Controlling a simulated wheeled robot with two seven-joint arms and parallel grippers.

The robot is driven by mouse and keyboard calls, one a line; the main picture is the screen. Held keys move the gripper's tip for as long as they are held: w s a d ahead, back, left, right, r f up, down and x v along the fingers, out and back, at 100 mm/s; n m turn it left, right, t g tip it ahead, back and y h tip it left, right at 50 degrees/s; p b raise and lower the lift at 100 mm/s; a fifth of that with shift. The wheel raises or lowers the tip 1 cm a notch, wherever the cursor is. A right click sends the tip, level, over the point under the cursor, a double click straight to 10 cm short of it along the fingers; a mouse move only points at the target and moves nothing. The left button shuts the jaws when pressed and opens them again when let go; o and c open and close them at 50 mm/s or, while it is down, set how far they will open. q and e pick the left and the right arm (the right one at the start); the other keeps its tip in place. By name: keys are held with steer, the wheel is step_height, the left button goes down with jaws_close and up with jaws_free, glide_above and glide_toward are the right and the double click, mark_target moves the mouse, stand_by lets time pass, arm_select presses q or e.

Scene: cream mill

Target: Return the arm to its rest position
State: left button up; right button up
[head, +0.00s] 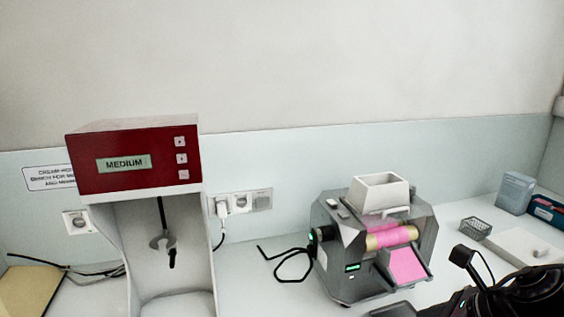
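My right arm (525,292) shows as black links at the lower right, with a small block on a thin bracket standing up from it. It is in front of the right part of the bench. Its fingertips cannot be made out, so I cannot tell whether the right gripper is open or shut, or whether it holds anything. My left arm and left gripper are out of the picture.
A grey mill (375,242) with pink cream on its roller and apron stands left of my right arm. A red-topped mixer (136,160) reading MEDIUM stands at the left. A wire basket (475,228), white board (512,244) and blue-grey container (515,192) are at right.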

steer(key=w+a+f+m+t+h, duration=0.1)
steer(key=w+a+f+m+t, duration=0.2)
steer(key=m, duration=0.8)
steer(key=w+a+f+m+t+h, duration=0.1)
steer(key=a+f+m+t, duration=0.25)
steer(key=m, duration=0.75)
steer(key=s+d+f+m+g+h, duration=0.2)
steer(key=s+f+m+g, duration=0.2)
steer(key=s+f+m, duration=0.5)
steer(key=s+d+f+m+g+h, duration=0.2)
steer(key=s+f+m+g, duration=0.35)
steer(key=m, duration=0.55)
step_height(320, 180, down, 34)
steer(key=s+b, duration=0.2)
steer(key=b, duration=0.4)
arm_select(q)
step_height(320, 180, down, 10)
steer(key=b, duration=0.4)
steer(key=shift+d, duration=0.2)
arm_select(e)
steer(key=s+d+f, duration=0.1)
steer(key=s+f, duration=0.9)
steer(key=f, duration=0.1)
steer(key=s+d+f+g, duration=0.1)
steer(key=s+d+f, duration=0.1)
steer(key=s+f, duration=0.8)
step_height(320, 180, down, 2)
steer(key=shift+d+f, duration=0.15)
steer(key=shift+d, duration=0.15)
